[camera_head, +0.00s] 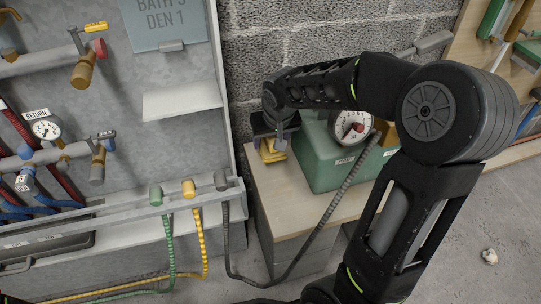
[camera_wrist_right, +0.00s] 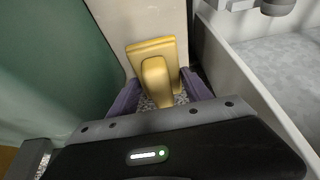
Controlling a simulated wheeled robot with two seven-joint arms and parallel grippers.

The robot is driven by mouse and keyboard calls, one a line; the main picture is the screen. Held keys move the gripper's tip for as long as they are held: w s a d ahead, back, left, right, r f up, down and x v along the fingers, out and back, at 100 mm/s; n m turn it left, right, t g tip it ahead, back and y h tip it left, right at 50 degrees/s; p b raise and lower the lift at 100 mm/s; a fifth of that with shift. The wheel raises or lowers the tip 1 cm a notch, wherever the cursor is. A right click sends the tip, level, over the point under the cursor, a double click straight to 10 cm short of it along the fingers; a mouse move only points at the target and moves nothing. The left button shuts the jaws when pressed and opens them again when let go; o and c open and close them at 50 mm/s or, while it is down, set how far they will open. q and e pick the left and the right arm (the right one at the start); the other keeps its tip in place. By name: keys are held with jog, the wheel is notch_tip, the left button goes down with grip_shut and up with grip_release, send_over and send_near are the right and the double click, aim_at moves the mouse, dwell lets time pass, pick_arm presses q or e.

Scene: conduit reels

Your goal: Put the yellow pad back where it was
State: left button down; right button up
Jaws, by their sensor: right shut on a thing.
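The yellow pad (camera_head: 273,153) is a small block with a raised grip, at the left end of the wooden bench (camera_head: 262,187) in the head view. My right gripper (camera_head: 271,146) reaches down over it from above. In the right wrist view the pad (camera_wrist_right: 150,48) lies between the two purple fingers of my right gripper (camera_wrist_right: 160,92), which are shut on its grip. Pale bench surface shows beyond the pad. I cannot tell whether the pad touches the bench. My left gripper is not in view.
A green box (camera_head: 318,160) with a gauge (camera_head: 351,127) stands right beside the pad. The grey panel (camera_head: 235,95) and its rail with green, yellow and grey hose ends (camera_head: 189,189) are close on the left. A grey hose (camera_head: 322,227) runs up to the box.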

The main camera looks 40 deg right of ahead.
jog(key=shift+f+b, duration=1.05)
jog(key=shift+f, duration=1.4)
jog(key=shift+f, duration=0.1)
jog(key=o, duration=1)
jog(key=shift+f, duration=0.1)
jog(key=o, duration=0.5)
jog(key=shift+c, duration=0.2)
